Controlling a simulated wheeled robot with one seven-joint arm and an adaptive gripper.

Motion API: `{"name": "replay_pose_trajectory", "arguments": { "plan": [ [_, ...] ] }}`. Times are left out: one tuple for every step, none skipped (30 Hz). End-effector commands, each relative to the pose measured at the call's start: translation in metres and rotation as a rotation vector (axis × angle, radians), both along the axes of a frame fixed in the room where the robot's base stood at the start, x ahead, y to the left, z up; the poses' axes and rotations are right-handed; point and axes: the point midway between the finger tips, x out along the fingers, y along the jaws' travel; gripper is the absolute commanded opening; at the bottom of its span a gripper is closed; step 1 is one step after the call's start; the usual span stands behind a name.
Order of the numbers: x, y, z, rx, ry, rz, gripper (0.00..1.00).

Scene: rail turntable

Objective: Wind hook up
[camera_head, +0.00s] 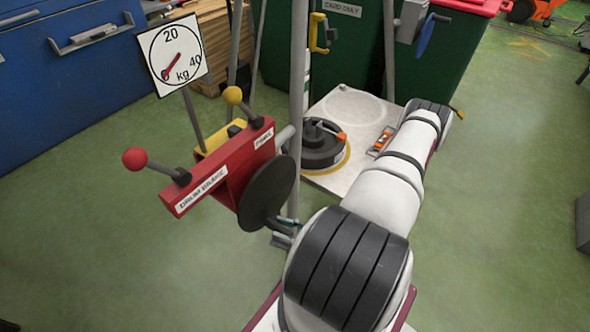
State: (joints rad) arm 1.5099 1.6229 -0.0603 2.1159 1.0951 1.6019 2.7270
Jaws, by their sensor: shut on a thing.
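The red winch housing (218,172) has a "DRUM BRAKE" lever with a red ball (134,158) and a "PAWL" lever with a yellow ball (232,95). A black disc (268,190) stands on its right side. My gripper (281,232) is low beside the disc, partly hidden by my arm. It is shut on what looks like the winch's crank handle, though the grip itself is hard to see. I cannot make out the hook for certain.
A pale board (340,104) behind bears a round black object (322,148) and a small orange item (382,140). A thin post (298,90) rises behind the winch. A blue cabinet (70,85) and green bins (450,60) stand at the back.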

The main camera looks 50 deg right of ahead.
Motion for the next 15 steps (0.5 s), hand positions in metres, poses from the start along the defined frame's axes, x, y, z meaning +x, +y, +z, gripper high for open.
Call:
{"name": "replay_pose_trajectory", "arguments": {
  "plan": [
    [0.0016, 0.0058, 0.0018, 0.038, -0.009, 0.008, 0.0],
    [0.0017, 0.0074, 0.0022, 0.053, -0.009, 0.008, 0.0],
    [0.0017, 0.0091, 0.0025, 0.073, -0.009, 0.009, 0.0],
    [0.0017, 0.0101, 0.003, 0.085, -0.01, 0.009, 0.0],
    [0.0016, 0.011, 0.0035, 0.097, -0.01, 0.008, 0.0],
    [0.0015, 0.0119, 0.0041, 0.111, -0.01, 0.008, 0.0],
    [0.0014, 0.0125, 0.0046, 0.118, -0.009, 0.008, 0.0],
    [0.0013, 0.0128, 0.0048, 0.123, -0.01, 0.008, 0.0],
    [0.0011, 0.0131, 0.0053, 0.128, -0.01, 0.007, 0.0],
    [0.0012, 0.0132, 0.0055, 0.13, -0.01, 0.008, 0.0],
    [0.001, 0.0131, 0.0057, 0.13, -0.01, 0.008, 0.0],
    [0.001, 0.0131, 0.006, 0.13, -0.01, 0.008, 0.0],
    [0.001, 0.013, 0.0061, 0.129, -0.01, 0.007, 0.0],
    [0.001, 0.013, 0.0061, 0.129, -0.01, 0.007, 0.0],
    [0.001, 0.0129, 0.0061, 0.128, -0.011, 0.007, 0.0]
  ]
}}
